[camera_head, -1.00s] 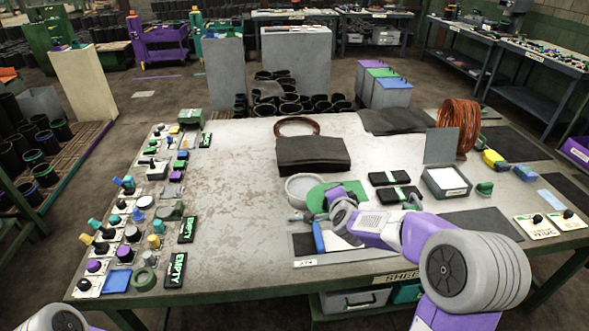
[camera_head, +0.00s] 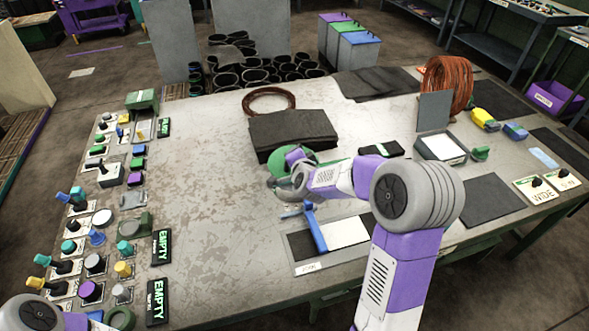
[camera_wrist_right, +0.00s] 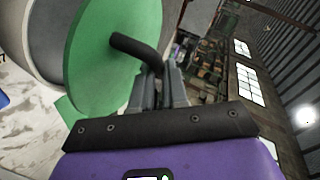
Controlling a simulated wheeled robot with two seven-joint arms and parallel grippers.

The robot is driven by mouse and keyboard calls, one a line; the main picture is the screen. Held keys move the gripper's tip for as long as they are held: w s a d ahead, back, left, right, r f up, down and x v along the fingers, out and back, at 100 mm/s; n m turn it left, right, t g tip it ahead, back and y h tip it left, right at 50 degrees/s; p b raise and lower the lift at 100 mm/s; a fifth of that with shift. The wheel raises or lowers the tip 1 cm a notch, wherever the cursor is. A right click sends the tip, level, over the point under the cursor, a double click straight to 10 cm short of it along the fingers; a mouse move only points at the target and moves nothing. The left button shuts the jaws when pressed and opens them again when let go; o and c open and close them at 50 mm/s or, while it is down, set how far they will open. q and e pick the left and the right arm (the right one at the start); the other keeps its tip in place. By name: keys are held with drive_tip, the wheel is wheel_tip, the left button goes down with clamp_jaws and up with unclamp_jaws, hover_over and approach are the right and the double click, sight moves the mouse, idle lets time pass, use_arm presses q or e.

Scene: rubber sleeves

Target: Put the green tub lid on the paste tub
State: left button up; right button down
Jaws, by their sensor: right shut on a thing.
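The green tub lid (camera_wrist_right: 115,55) is a round disc with a bent black handle (camera_wrist_right: 135,48). My right gripper (camera_wrist_right: 160,88) is shut on that handle. The pale grey paste tub (camera_wrist_right: 42,35) is right beside the lid's underside in the wrist view, partly covered by it. I cannot tell whether they touch. In the head view the lid (camera_head: 305,157) shows behind my right gripper (camera_head: 285,178), in front of the dark folded sheet. There the tub is mostly hidden by the lid and gripper. Only part of my left arm shows at the bottom left; its gripper is out of view.
A blue-handled tool (camera_head: 316,230) lies on a board in front of the gripper. The dark folded sheet (camera_head: 292,130) is just behind. An open grey box (camera_head: 440,147) is to the right. Switches and knobs line the left edge; the table's left middle is clear.

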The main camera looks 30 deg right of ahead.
wheel_tip(320, 180, down, 5)
drive_tip(key=shift+r+b, duration=0.1)
drive_tip(key=shift+b, duration=0.7)
drive_tip(key=c, duration=1.1)
unclamp_jaws()
drive_tip(key=shift+c, duration=0.2)
drive_tip(key=shift+r, duration=0.1)
drive_tip(key=p+v, duration=0.2)
drive_tip(key=v, duration=1)
